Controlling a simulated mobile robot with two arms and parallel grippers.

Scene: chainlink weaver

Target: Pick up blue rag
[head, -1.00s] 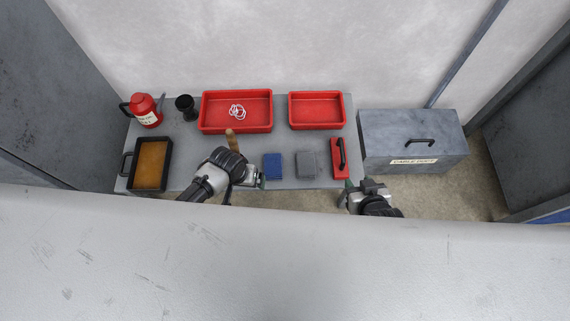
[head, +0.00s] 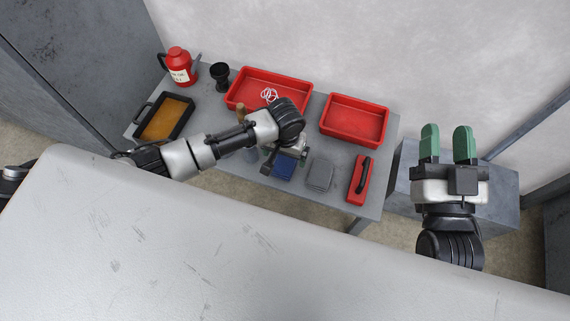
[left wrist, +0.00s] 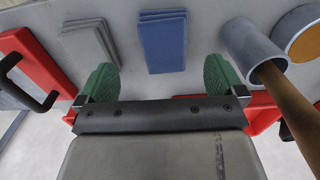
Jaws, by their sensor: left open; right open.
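The blue rag (head: 283,173) lies folded on the grey table, left of a folded grey rag (head: 320,174). My left gripper (head: 284,153) is open and empty above the table by the blue rag, and its wrist covers part of that area. In the left wrist view the blue rag (left wrist: 163,45) shows beyond and between the green fingertips of the left gripper (left wrist: 160,75), apart from them. The grey rag (left wrist: 90,43) is to its left there. My right gripper (head: 447,142) is open and empty, raised right of the table with its fingers pointing up in the picture.
A red tray with white links (head: 240,92) and an empty red tray (head: 355,122) stand at the back. A red handled tool (head: 359,180) lies right of the rags. In the left wrist view a grey cylinder (left wrist: 250,45) with a brown handle (left wrist: 286,105) is close to the right finger.

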